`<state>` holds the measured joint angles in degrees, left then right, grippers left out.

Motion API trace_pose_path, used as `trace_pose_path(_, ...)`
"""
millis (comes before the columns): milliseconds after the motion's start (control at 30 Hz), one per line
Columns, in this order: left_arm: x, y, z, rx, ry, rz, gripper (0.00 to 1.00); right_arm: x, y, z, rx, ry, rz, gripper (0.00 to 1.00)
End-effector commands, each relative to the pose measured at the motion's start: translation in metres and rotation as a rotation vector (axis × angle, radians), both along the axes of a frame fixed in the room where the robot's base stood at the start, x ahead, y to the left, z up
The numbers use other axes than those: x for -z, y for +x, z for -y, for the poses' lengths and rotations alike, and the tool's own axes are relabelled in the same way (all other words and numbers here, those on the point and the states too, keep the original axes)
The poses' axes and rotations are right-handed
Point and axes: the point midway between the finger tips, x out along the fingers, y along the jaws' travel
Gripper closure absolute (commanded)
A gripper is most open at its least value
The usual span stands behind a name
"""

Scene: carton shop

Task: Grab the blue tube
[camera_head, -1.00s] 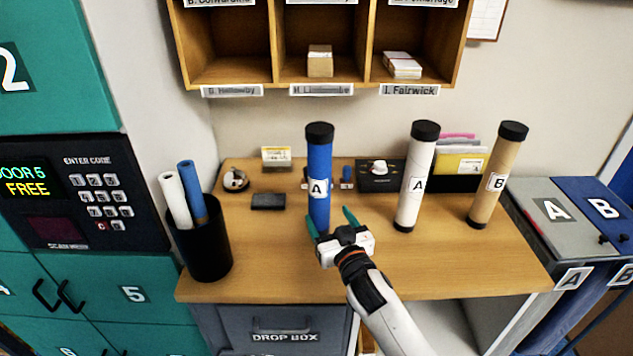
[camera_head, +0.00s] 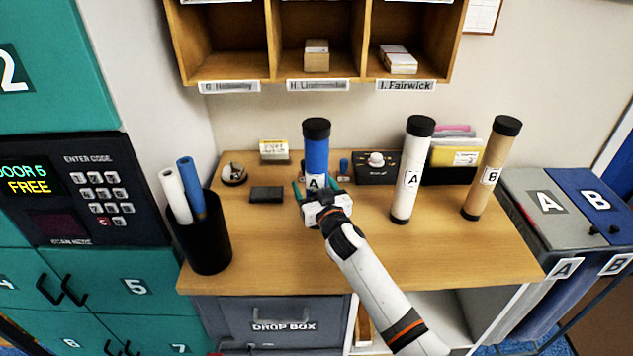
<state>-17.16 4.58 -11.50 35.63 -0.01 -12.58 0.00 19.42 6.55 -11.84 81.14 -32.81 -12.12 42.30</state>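The blue tube (camera_head: 317,153), with black caps and an "A" label, stands upright on the wooden counter (camera_head: 270,240). My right gripper (camera_head: 317,188) has its green fingers spread on either side of the tube's lower part. The fingers look open; whether either touches the tube I cannot tell. The gripper body hides the tube's bottom. My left gripper is not in view.
A white tube (camera_head: 412,172) labelled A and a brown tube (camera_head: 490,170) labelled B stand to the right. A black bin (camera_head: 207,240) with thin rolls stands at the left. Small desk items, such as a black box (camera_head: 266,195), sit behind.

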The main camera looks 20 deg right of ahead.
Motion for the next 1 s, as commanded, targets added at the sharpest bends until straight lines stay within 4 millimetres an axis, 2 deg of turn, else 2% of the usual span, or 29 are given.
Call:
trace_pose_path(67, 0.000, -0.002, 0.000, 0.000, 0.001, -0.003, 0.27, 0.000, 0.000, 0.000, 0.000, 0.000, 0.000, 0.28)
trace_pose_path(300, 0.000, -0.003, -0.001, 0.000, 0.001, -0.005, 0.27, 0.000, 0.000, 0.000, 0.001, 0.000, 0.000, 0.67)
trace_pose_path(367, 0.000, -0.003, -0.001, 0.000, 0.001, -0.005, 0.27, 0.000, 0.000, 0.000, 0.001, 0.000, -0.001, 0.76)
trace_pose_path(567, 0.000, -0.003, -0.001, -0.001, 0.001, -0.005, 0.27, -0.001, 0.000, 0.000, 0.000, 0.000, 0.001, 0.76)
trace_pose_path(667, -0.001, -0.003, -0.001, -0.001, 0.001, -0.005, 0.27, -0.008, 0.000, 0.001, 0.001, -0.001, 0.003, 0.76)
trace_pose_path(1000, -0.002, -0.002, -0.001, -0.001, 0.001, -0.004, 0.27, -0.071, 0.000, 0.001, 0.000, -0.002, 0.007, 0.76)
